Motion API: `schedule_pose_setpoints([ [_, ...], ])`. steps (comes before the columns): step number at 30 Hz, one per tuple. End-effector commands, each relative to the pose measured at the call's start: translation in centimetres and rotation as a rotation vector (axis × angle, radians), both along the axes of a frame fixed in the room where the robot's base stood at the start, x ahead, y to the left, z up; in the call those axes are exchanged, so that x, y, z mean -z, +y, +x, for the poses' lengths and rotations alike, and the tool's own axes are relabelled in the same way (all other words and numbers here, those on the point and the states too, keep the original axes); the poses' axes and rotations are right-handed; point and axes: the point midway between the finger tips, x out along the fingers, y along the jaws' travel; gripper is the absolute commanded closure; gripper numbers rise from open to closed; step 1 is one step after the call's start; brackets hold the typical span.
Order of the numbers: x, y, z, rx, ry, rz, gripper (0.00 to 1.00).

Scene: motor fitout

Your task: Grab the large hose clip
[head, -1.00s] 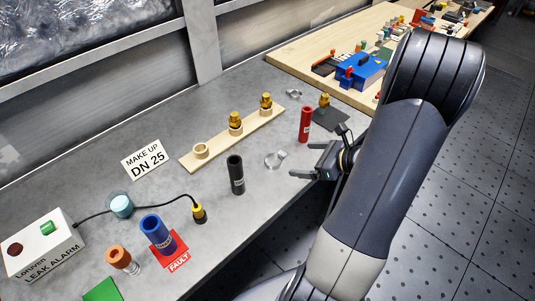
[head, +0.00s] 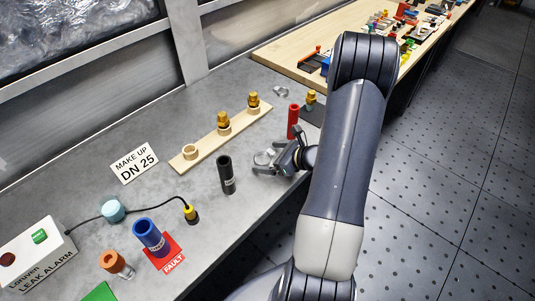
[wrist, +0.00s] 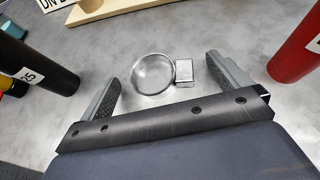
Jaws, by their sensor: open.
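The large hose clip is a silver metal ring with a small block-shaped screw housing on its right side. It lies on the grey bench in the wrist view (wrist: 153,74), ahead of and between the fingers of my gripper (wrist: 168,88). In the head view the clip (head: 263,157) is partly hidden by my gripper (head: 276,157). My gripper is open and empty, low over the bench by the clip. No contact with the clip is visible.
A black hose (head: 226,174) stands left of my gripper and a red hose (head: 293,121) stands behind it. A wooden rack (head: 205,154) with brass fittings lies beyond. A smaller clip (head: 281,91) lies farther back. The bench's front edge is close.

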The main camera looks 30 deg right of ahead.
Motion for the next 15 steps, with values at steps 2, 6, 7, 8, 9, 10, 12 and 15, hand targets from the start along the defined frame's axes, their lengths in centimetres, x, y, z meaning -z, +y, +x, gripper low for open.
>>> schedule_pose_setpoints([
  [2,0.2,0.21,0.27,-0.001,0.001,0.0,0.03],
  [6,0.25,0.2,0.32,0.0,0.0,0.0,0.03],
  [7,0.25,0.2,0.31,0.0,0.0,0.0,0.03],
  [8,0.25,0.2,0.31,0.0,0.0,0.0,0.03],
  [9,0.23,0.2,0.31,0.0,0.0,0.0,0.05],
  [10,0.23,0.2,0.31,0.0,0.0,0.0,0.08],
  [12,0.23,0.19,0.3,0.0,0.0,0.0,0.14],
  [15,0.22,0.19,0.3,0.0,0.0,0.0,0.22],
])
